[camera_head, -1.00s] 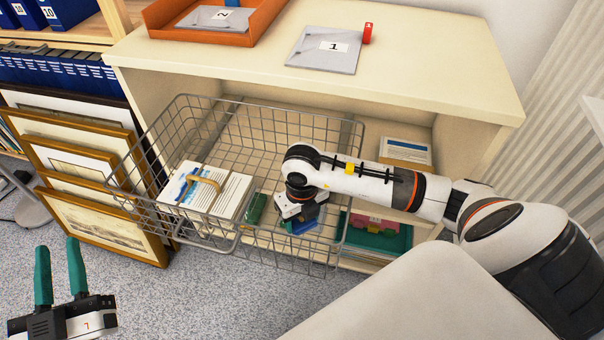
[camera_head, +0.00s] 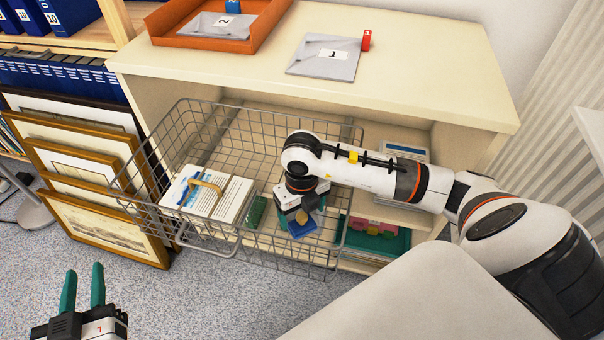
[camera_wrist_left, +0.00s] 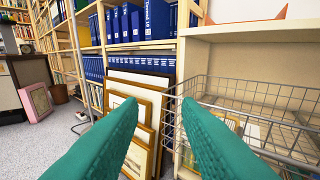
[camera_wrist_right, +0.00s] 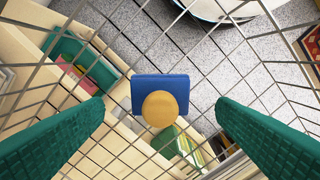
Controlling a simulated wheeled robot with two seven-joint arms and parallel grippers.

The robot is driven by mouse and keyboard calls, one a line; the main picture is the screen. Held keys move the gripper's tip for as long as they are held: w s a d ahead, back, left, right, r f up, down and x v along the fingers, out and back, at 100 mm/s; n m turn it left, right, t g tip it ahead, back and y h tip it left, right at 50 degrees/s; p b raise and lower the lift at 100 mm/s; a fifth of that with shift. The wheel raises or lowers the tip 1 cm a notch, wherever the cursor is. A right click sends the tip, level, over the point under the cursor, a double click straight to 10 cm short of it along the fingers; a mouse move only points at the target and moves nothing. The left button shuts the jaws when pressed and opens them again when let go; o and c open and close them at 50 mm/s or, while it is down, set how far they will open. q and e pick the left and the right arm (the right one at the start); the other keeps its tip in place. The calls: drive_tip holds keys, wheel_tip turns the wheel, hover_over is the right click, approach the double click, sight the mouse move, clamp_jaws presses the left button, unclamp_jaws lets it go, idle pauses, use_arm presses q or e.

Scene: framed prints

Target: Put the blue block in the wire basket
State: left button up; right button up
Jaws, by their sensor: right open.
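A blue block (camera_head: 302,227) with a round yellow knob is at the front right of the wire basket (camera_head: 150,205). In the right wrist view the block (camera_wrist_right: 160,85) shows against the basket's mesh, centred between the fingers and apart from both. Whether it touches the mesh is hard to tell. My right gripper (camera_head: 301,212) is open over it, inside the basket. My left gripper (camera_head: 83,274) is open and empty, low at the left, away from the basket. A smaller blue block (camera_head: 232,6) stands on an envelope in the orange tray.
The basket juts out of the cream cabinet (camera_head: 420,70) and holds a banded card stack (camera_head: 225,200) and a green item (camera_head: 256,211). A red block (camera_head: 367,40) and envelope (camera_head: 325,54) lie on top. Framed prints (camera_head: 105,225) lean at left.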

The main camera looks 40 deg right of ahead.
sight(302, 216)
use_arm(q)
drive_tip(key=s+a+f+g+y+p, duration=0.1)
drive_tip(key=s+a+f+g+p, duration=0.1)
drive_tip(key=s+f+g, duration=0.2)
wheel_tip(302, 216, down, 4)
drive_tip(key=shift+s+a+g+y, duration=0.25)
drive_tip(key=shift+g+y, duration=0.15)
drive_tip(key=shift+g, duration=0.8)
use_arm(e)
wheel_tip(302, 216, up, 8)
drive_tip(key=shift+f, duration=0.2)
